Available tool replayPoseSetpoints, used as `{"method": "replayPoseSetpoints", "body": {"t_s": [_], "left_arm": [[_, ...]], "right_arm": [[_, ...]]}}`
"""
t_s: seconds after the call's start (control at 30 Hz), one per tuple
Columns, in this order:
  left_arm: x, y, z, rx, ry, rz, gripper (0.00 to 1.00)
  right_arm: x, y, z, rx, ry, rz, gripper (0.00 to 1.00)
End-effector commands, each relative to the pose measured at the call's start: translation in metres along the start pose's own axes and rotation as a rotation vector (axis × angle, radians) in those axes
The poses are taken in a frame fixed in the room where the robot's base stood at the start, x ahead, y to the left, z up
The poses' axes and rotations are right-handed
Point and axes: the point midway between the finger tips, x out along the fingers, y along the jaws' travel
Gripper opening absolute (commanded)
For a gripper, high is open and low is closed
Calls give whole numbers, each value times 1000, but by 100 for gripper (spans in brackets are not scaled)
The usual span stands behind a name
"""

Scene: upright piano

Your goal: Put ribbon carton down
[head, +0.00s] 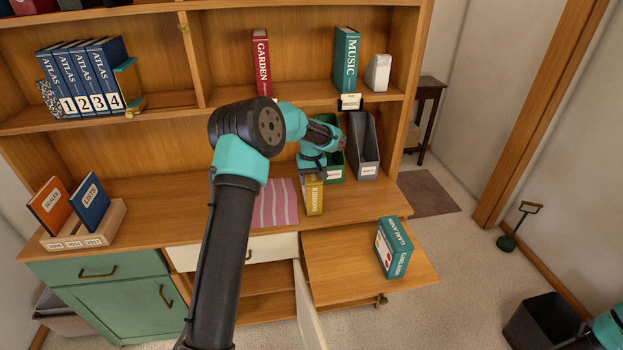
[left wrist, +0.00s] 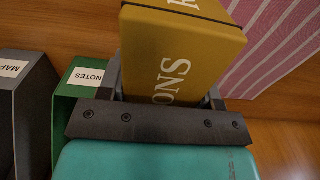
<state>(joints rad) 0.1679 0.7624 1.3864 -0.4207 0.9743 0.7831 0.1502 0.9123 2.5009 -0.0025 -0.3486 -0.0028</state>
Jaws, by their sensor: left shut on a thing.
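The ribbon carton (head: 314,198) is a mustard-yellow box with pale lettering. It stands roughly upright at the desk top (head: 230,222), right of a pink striped mat (head: 275,205). I cannot tell whether its base touches the wood. My left gripper (head: 313,176) is above it and shut on its upper end. In the left wrist view the carton (left wrist: 185,45) sits between the two dark fingers of my left gripper (left wrist: 165,88). Part of my right arm shows at the lower right corner of the head view, but its gripper does not show.
A green file holder (head: 335,168) and a grey one (head: 364,150) stand close behind and right of the carton. A teal Garlands carton (head: 393,248) stands on a lower pull-out board (head: 345,270). A book rack (head: 85,232) is at the left.

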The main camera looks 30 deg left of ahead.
Motion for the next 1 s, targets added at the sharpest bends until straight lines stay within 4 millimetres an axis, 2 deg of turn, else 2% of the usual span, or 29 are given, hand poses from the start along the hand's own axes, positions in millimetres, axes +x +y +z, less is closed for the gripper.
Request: {"method": "replayPoseSetpoints", "body": {"t_s": [0.13, 0.17, 0.4, 0.77, 0.87, 1.0], "left_arm": [[2, 0, 0, 0, 1, 0, 25], [3, 0, 0, 0, 0, 0, 59], [3, 0, 0, 0, 0, 0, 82], [-1, 0, 0, 0, 1, 0, 84], [-8, 0, 0, 1, 1, 0, 84], [-28, 0, 0, 1, 3, 1, 84]], "right_arm": [[0, 0, 0, 0, 0, 0, 43], [0, 0, 0, 0, 0, 0, 43], [0, 0, 0, 0, 0, 0, 43], [0, 0, 0, 0, 0, 0, 43], [0, 0, 0, 0, 0, 0, 43], [0, 0, 0, 0, 0, 0, 43]]}}
